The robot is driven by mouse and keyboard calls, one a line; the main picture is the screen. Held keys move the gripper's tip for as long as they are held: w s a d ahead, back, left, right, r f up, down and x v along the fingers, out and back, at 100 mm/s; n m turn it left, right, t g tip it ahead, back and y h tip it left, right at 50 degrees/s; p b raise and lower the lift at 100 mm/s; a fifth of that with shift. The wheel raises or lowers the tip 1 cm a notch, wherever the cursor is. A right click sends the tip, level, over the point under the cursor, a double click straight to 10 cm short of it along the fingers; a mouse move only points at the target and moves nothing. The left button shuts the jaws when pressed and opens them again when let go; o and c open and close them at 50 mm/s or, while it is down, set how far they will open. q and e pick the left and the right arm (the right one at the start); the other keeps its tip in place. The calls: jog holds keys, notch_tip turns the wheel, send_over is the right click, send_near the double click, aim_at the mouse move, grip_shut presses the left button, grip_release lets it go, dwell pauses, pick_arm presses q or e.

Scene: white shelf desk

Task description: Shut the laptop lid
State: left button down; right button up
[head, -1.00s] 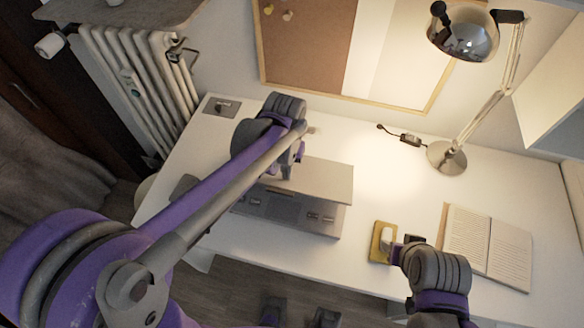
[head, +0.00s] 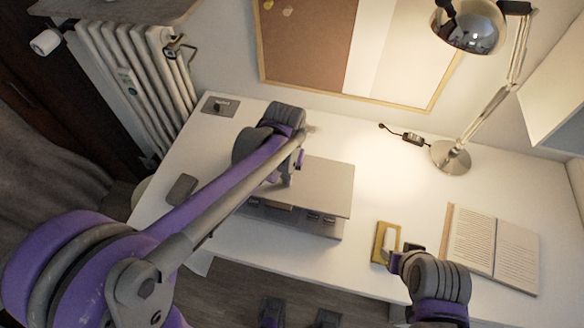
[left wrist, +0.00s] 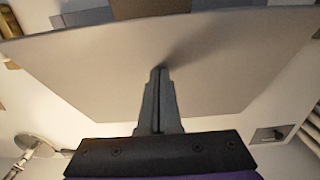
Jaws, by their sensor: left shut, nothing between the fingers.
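The grey laptop stands near the front edge of the white desk. Its lid (head: 325,187) is tilted low over the base (head: 318,224), with a gap at the front where part of the base shows. My left gripper (head: 287,181) is at the outer face of the lid, shut and empty. In the left wrist view the shut fingertips (left wrist: 160,72) meet or nearly meet the broad lid face (left wrist: 225,65). My left arm hides the laptop's left part. My right gripper (head: 392,262) is beside a yellow pad; its finger opening is unclear.
The yellow pad (head: 378,251) bears a white object (head: 389,239). An open book (head: 492,246) lies at the right, a lamp (head: 452,157) at the back right. A dark flat object (head: 181,189) lies left. The back middle of the desk (head: 365,150) is mostly clear.

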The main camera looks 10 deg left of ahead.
pick_arm(q)
jog(key=shift+f+b, duration=2.25)
jog(key=shift+f, duration=1)
jog(key=shift+r+p, duration=2.6)
jog(key=shift+r, duration=1)
